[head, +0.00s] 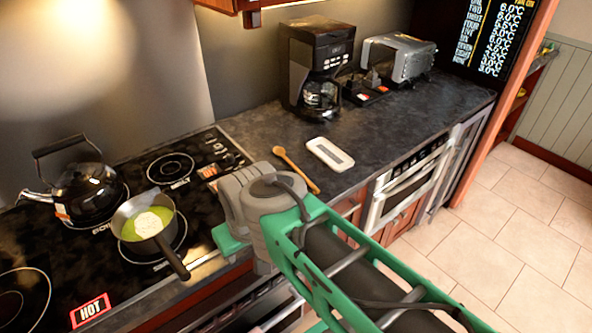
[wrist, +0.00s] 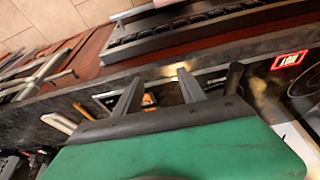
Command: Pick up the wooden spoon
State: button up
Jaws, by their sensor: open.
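The wooden spoon (head: 297,170) lies on the dark countertop in the head view. Its round bowl points toward the wall and its handle toward the front edge. My gripper (wrist: 156,84) shows in the wrist view with its two grey fingers apart and nothing visible between them. In the head view my arm's grey end is to the left of the spoon, above the counter's front edge beside the stove, and hides most of the gripper. The spoon is apart from it. A thin brown piece at the left in the wrist view may be the spoon, but I cannot tell.
A white rectangular dish (head: 330,154) lies just right of the spoon. A coffee maker (head: 318,68) and a toaster oven (head: 398,58) stand behind. A pot with green contents (head: 147,222) and a black kettle (head: 84,190) are on the stove, left; the pot's handle points toward my arm.

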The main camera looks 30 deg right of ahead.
aim_at(278, 150)
jog(key=z, duration=0.05)
jog(key=k, duration=0.5)
jog(key=u, duration=4.2)
jog(key=k, duration=1.35)
jog(key=z, duration=1.45)
